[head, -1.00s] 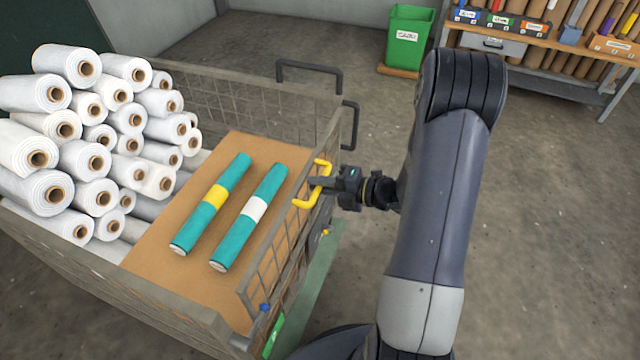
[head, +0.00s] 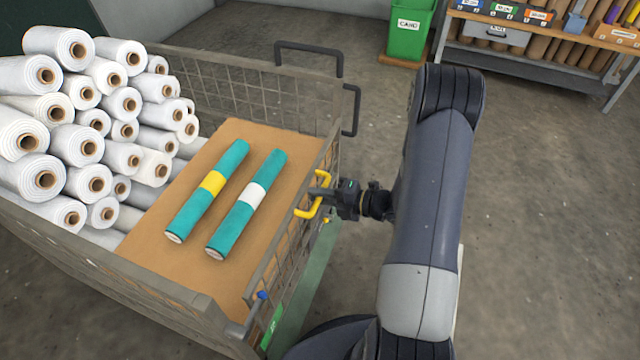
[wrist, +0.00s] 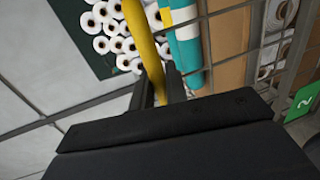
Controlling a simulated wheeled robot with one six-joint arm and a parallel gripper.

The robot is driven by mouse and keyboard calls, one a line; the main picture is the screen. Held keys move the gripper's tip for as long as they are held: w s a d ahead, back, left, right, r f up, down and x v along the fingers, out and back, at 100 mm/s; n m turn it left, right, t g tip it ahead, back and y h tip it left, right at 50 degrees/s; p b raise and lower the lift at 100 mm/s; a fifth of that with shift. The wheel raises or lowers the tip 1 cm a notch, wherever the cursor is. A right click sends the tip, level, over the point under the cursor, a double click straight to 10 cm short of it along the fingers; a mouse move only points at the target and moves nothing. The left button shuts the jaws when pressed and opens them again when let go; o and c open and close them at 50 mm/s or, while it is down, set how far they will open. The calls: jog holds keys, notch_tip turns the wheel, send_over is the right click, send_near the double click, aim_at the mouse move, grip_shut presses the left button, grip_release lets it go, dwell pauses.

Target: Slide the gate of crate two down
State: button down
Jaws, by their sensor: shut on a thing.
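The crate (head: 205,305) is a grey wire-mesh crate with a green label (head: 271,327) low at its near right corner; the label reads 2 in the wrist view (wrist: 304,103). Its mesh gate (head: 290,232) forms the right side and carries a yellow handle (head: 307,211). My gripper (head: 322,192) is shut on the yellow handle, just outside the gate. In the wrist view the yellow handle (wrist: 142,45) runs down between the fingers, with its lower part hidden by the gripper body.
Two teal rolls, one with a yellow band (head: 208,190) and one with a white band (head: 247,204), lie on a brown board (head: 150,262). White rolls (head: 90,120) are stacked at left. A green bin (head: 408,30) and shelf (head: 540,50) stand behind; floor at right is clear.

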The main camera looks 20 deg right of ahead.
notch_tip(320, 180, down, 11)
jog(key=b, duration=0.4)
jog(key=shift+f, duration=0.2)
jog(key=c, duration=1.5)
grip_release()
jog(key=shift+d+r, duration=0.1)
jog(key=p+v, duration=0.2)
jog(key=v, duration=0.8)
jog(key=shift+s+d, duration=0.25)
jog(key=b+x, duration=0.2)
jog(key=x, duration=0.8)
jog(key=shift+w+a+r, duration=0.2)
jog(key=shift+w+a, duration=0.05)
jog(key=shift+a, duration=0.1)
